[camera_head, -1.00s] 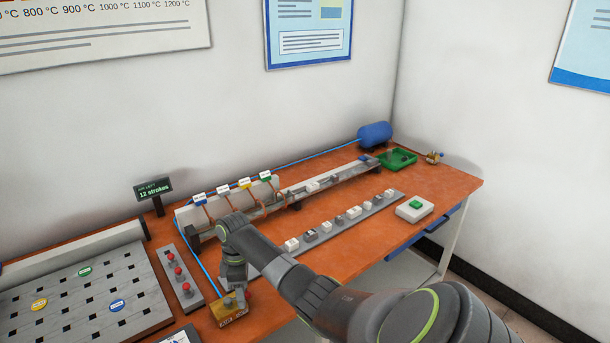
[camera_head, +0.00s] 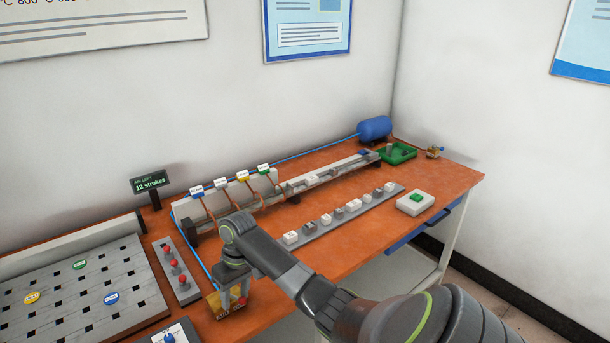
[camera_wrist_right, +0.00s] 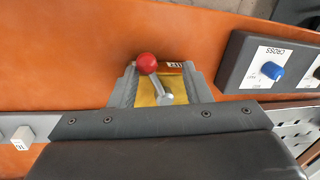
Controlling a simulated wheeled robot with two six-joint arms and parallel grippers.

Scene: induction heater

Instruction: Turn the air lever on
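The air lever is a grey metal handle with a red ball tip (camera_wrist_right: 147,63) on a yellow valve block. The block (camera_head: 224,309) sits at the front edge of the orange workbench in the head view. My left gripper is not in view.
A panel with red knobs (camera_head: 173,265) and a perforated plate (camera_head: 90,290) lie left of the block. A control box with a blue knob (camera_wrist_right: 270,70) is close by. A grey rail of small blocks (camera_head: 337,215) and a white box with a green button (camera_head: 415,203) are to the right.

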